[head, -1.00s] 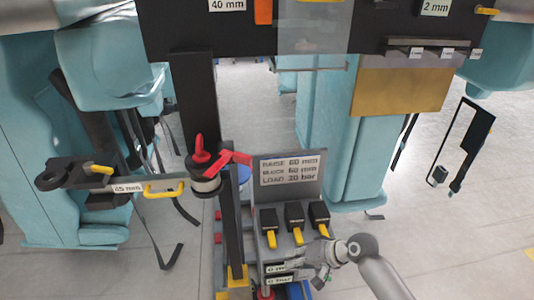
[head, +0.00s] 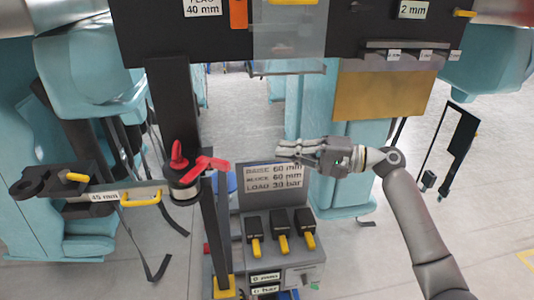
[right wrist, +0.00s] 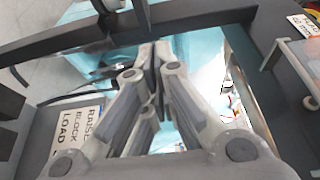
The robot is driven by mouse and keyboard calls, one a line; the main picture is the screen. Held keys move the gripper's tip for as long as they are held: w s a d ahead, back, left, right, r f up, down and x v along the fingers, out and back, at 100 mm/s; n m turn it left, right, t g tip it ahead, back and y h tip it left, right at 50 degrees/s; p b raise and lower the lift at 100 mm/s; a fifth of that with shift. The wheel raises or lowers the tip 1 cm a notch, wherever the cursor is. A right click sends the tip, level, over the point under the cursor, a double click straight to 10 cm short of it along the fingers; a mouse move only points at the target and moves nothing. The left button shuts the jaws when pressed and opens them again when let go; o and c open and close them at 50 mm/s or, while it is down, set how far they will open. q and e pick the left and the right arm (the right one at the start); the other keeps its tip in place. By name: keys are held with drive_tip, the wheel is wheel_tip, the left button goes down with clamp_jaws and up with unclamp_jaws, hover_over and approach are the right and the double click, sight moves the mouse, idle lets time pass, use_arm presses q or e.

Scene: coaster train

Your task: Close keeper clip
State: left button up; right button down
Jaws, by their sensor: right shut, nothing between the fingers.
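No part is plainly marked as the keeper clip, and I cannot tell which one it is. A red lever (head: 205,164) sticks out to the right beside a red knob (head: 178,156) on top of a dark and white cylinder (head: 184,190). My right gripper (head: 284,150) is shut and empty, pointing left just above the label board (head: 272,177). It is apart from the red lever, to its right. In the right wrist view its closed fingers (right wrist: 156,55) show in the middle. My left gripper is not in view.
A bar (head: 120,193) with a yellow handle (head: 141,199) reaches left from the cylinder. Several black blocks with yellow levers (head: 282,242) stand below the label board. A dark overhead beam (head: 365,35) with a clear panel (head: 289,30) crosses the top. A tan plate (head: 385,96) hangs at right.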

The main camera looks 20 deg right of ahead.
drive_tip(key=w+a+p, duration=0.3)
drive_tip(key=a+p, duration=0.1)
drive_tip(key=a, duration=0.6)
drive_tip(key=shift+a+p, duration=0.15)
drive_tip(key=shift+p, duration=0.15)
